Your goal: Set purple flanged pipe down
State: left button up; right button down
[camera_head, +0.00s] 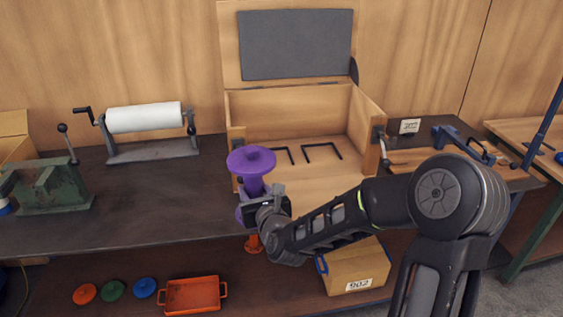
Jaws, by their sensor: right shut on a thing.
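The purple flanged pipe (252,162) is upright in the middle of the head view, with a wide round flange on top. Its lower flange shows partly behind my right gripper (262,203). My right gripper is shut on the pipe's middle, its arm coming in from the right. The pipe is in front of the open wooden box, near the front edge of the dark workbench (150,205). I cannot tell whether its base touches anything. My left gripper is not in view.
The open wooden box (290,104) has two black brackets inside. A paper roll (144,117) and green machine (50,187) stand left. A blue vise (458,140) is right. Below are an orange tray (193,296), coloured discs (113,290) and a cardboard box (352,268). The bench's left middle is clear.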

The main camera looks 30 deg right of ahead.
jog(key=a+f+n+y, duration=0.1)
jog(key=a+f+y, duration=0.1)
jog(key=a+f, duration=0.3)
jog(key=s+a, duration=0.1)
jog(key=a, duration=0.2)
jog(key=shift+a+f+n, duration=0.2)
jog(key=shift+a+n, duration=0.1)
jog(key=shift+n, duration=0.1)
notch_tip(320, 180, down, 10)
jog(key=b, duration=1)
jog(key=shift+r, duration=0.15)
jog(key=shift+w+a, duration=0.1)
